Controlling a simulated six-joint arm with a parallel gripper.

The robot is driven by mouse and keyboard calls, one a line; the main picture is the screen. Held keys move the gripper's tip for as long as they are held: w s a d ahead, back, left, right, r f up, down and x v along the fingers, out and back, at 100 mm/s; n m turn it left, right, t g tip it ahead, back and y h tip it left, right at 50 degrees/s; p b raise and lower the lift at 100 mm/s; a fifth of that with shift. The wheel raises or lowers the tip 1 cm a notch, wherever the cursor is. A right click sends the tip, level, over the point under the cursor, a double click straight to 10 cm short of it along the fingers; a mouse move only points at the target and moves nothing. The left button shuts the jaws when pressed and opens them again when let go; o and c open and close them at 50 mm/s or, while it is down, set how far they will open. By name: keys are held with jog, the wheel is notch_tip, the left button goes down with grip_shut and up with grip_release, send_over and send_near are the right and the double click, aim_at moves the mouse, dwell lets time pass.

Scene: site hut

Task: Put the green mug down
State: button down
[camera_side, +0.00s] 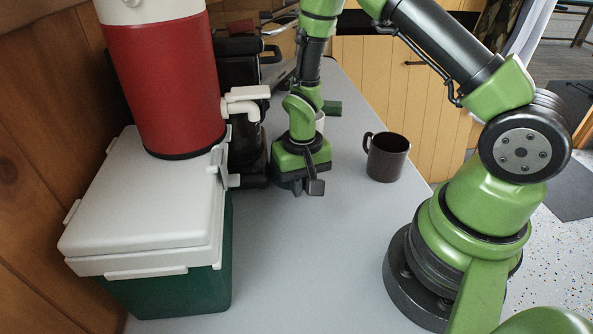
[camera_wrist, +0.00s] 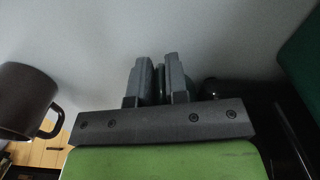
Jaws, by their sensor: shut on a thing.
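My gripper (camera_side: 306,178) is low over the grey table, between the black machine and a dark brown mug (camera_side: 386,157). It is shut on the green mug (camera_side: 287,185), of which only a dark green sliver shows below the gripper body in the side view. In the wrist view my gripper's fingers (camera_wrist: 155,76) stand close together, with a narrow dark green strip of the mug (camera_wrist: 161,82) between them. Most of the mug is hidden, and I cannot tell whether it touches the table. The brown mug also shows in the wrist view (camera_wrist: 24,98).
A green cooler with a white lid (camera_side: 150,205) and a red drink jug (camera_side: 165,85) on it stand at the left. A black machine (camera_side: 243,125) is left of my gripper. A white cup (camera_side: 320,123) and a green object (camera_side: 332,107) are behind. The front table (camera_side: 300,270) is clear.

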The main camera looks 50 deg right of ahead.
jog(key=shift+s+d+r, duration=0.1)
jog(key=shift+r, duration=0.35)
notch_tip(320, 180, up, 11)
jog(key=s+d, duration=1.4)
jog(key=w+a+f+n, duration=0.2)
jog(key=w+a+n, duration=0.3)
jog(key=a+n, duration=0.3)
jog(key=w+a+f+n, duration=0.2)
jog(key=w+a+n, duration=0.3)
jog(key=a+n, duration=0.25)
jog(key=shift+a+f, duration=0.15)
jog(key=shift+f, duration=3.65)
jog(key=shift+f, duration=0.1)
